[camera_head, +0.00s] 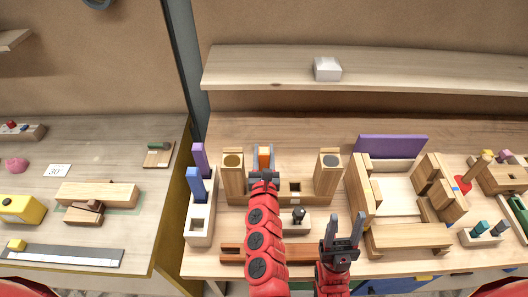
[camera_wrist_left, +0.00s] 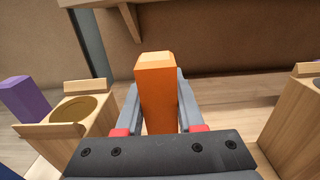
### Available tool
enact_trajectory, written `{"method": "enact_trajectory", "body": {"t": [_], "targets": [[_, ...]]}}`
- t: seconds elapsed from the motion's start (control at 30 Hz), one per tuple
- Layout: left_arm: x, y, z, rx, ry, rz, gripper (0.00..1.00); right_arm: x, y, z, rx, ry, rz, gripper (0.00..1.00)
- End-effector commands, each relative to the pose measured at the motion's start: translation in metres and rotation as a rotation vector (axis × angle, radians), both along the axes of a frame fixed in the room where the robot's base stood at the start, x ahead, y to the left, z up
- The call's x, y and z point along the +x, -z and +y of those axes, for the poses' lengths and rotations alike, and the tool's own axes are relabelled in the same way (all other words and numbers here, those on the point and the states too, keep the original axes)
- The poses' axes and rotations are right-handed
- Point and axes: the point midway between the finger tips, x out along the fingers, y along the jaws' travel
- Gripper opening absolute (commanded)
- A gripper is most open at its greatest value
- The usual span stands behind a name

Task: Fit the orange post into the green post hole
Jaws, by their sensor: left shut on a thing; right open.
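An orange post (camera_head: 265,153) stands roughly upright between the fingers of my left gripper (camera_head: 264,165), which is shut on it. The post (camera_wrist_left: 157,85) fills the middle of the left wrist view; its lower end is hidden by the gripper. A pale block (camera_head: 200,238) at the left holds a purple post (camera_head: 200,158) and a blue post (camera_head: 195,184), with an empty square hole (camera_head: 197,225) at its front. I cannot make out a clearly green post hole. My right gripper (camera_head: 345,228) is open and empty near the table's front.
Two wooden towers with round openings, left (camera_head: 233,185) and right (camera_head: 327,180), flank my left gripper. A small block with a black knob (camera_head: 299,215) lies before them. A wooden frame (camera_head: 360,195) stands to the right. A shelf (camera_head: 420,72) runs behind.

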Motion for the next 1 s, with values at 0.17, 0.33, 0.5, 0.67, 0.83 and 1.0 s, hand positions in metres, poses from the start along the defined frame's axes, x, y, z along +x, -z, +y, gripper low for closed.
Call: {"method": "enact_trajectory", "body": {"t": [0.17,0.33,0.5,0.67,0.83,1.0], "targets": [[0.000,0.005,0.000,0.000,0.000,0.000,0.00,0.000,0.006,0.000,0.000,0.000,0.000,0.50],[0.000,0.009,0.000,0.000,0.000,0.000,0.00,0.000,0.010,0.000,0.000,0.000,0.000,0.50],[0.000,0.013,0.000,-0.001,0.000,0.000,0.00,0.000,0.014,0.000,0.000,0.000,0.000,0.50],[0.000,0.016,0.000,-0.001,-0.001,0.000,0.00,0.000,0.018,0.000,0.000,0.000,0.000,0.50],[0.000,0.020,0.000,-0.001,0.000,0.000,0.00,0.000,0.023,0.000,0.000,0.000,0.000,0.50],[0.000,0.024,0.000,-0.002,0.000,0.000,0.00,0.000,0.027,0.000,0.000,0.000,0.000,0.50]]}}
